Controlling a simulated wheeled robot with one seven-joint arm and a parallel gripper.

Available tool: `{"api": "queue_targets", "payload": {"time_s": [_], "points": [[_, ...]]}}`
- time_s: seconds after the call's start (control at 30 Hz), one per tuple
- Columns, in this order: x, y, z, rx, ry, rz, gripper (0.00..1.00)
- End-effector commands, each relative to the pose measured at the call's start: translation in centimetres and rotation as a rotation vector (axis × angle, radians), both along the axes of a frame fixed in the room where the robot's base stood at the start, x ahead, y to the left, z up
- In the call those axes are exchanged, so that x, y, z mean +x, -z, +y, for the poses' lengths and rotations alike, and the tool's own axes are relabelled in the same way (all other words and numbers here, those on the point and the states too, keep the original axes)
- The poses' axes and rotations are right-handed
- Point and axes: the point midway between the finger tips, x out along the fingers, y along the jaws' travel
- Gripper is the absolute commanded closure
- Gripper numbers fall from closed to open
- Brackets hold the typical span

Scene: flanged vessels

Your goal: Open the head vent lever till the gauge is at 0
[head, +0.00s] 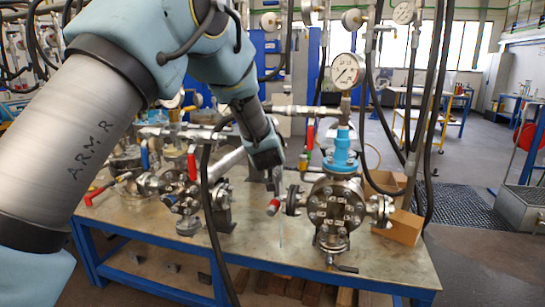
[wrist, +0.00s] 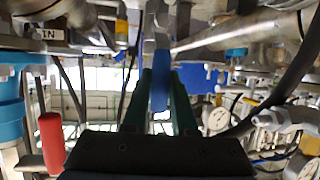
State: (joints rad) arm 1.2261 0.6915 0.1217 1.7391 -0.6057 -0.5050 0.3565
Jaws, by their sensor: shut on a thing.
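My gripper (wrist: 160,92) is shut on a blue lever handle (wrist: 159,88), which stands between its two green fingers in the wrist view. In the head view my gripper (head: 275,180) reaches down just left of the flanged steel vessel (head: 338,212) with the blue neck (head: 342,150); the held handle cannot be made out there. The round white gauge (head: 345,70) stands above that vessel. Its dark needle shows, but the figures are too small to read. I cannot tell how far the lever is turned.
A red-handled lever (head: 273,207) lies just below my gripper, and a red handle (wrist: 51,143) shows at left in the wrist view. More valves and pipes (head: 180,185) crowd the bench on the left. Black hoses (head: 430,130) hang at right. A cardboard box (head: 400,227) sits beside the vessel.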

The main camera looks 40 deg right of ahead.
Motion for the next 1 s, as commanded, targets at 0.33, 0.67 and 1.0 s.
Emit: {"api": "queue_targets", "payload": {"time_s": [0.33, 0.67, 1.0], "points": [[-0.2, 0.1, -0.1, 0.002, 0.003, 0.002, 0.52], [-0.2, 0.1, 0.0, 0.001, 0.002, 0.002, 0.44], [-3.2, -1.5, 2.9, -0.002, 0.004, 0.002, 0.44]]}}
